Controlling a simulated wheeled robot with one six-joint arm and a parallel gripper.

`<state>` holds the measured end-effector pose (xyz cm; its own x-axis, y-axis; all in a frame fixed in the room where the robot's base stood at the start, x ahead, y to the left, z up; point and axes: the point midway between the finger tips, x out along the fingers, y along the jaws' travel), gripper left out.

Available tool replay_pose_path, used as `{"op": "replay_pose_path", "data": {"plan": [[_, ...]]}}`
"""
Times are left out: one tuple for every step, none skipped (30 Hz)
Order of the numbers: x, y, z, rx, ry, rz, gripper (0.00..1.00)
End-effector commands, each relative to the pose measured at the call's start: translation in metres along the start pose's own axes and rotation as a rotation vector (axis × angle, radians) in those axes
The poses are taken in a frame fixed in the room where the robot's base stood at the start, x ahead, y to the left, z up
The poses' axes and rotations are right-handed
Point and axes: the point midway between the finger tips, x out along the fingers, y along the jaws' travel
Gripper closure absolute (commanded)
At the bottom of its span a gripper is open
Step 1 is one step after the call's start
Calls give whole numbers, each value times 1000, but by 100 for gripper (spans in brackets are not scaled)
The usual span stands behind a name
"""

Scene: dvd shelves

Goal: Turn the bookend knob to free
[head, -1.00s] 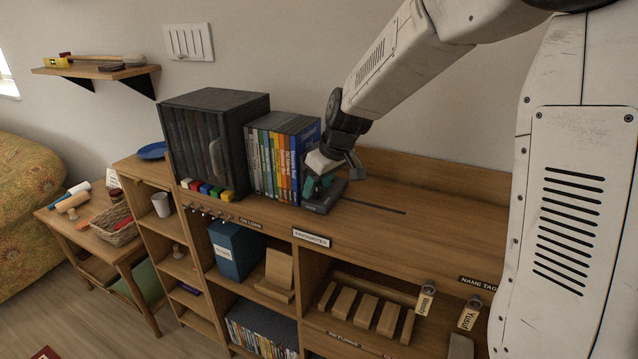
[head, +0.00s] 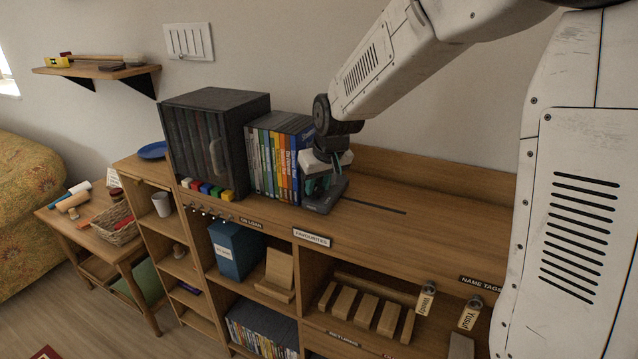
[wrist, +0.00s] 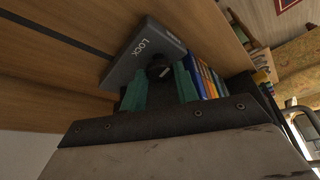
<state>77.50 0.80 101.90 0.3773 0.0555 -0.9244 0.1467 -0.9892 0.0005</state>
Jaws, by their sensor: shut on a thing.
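The dark grey bookend (head: 322,206) stands on the shelf top at the right end of a row of DVD cases (head: 275,165). In the wrist view the bookend base (wrist: 140,52) shows the word LOCK beside a round black knob (wrist: 158,67) with a pale mark. My gripper (head: 320,186) points down over the bookend. In the wrist view the teal fingers of my gripper (wrist: 161,82) are on either side of the knob, shut on it. In the head view the knob is hidden by my gripper. No FREE label shows.
A dark slot (head: 375,205) runs along the shelf top right of the bookend, where the wood is clear. A black case (head: 215,140) stands left of the DVDs, with small coloured blocks (head: 205,190) in front. A low back board (head: 430,175) edges the top.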

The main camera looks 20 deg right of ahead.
Motion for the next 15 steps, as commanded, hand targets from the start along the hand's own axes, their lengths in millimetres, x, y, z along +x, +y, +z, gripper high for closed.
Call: {"op": "replay_pose_path", "data": {"plan": [[0,-1,0,12,0,5,92],[0,-1,0,18,0,7,92],[0,-1,0,25,1,10,92],[0,-1,0,28,1,11,92],[0,-1,0,30,1,12,92],[0,-1,0,30,1,12,92],[0,-1,0,30,1,12,92],[0,0,0,30,1,12,92],[0,0,0,30,1,12,92],[0,-1,0,30,1,12,92],[0,-1,0,30,1,12,92],[0,-1,0,30,1,12,92],[0,-1,0,30,2,11,64],[0,-1,0,30,2,11,56],[0,-1,0,29,1,11,48]]}}
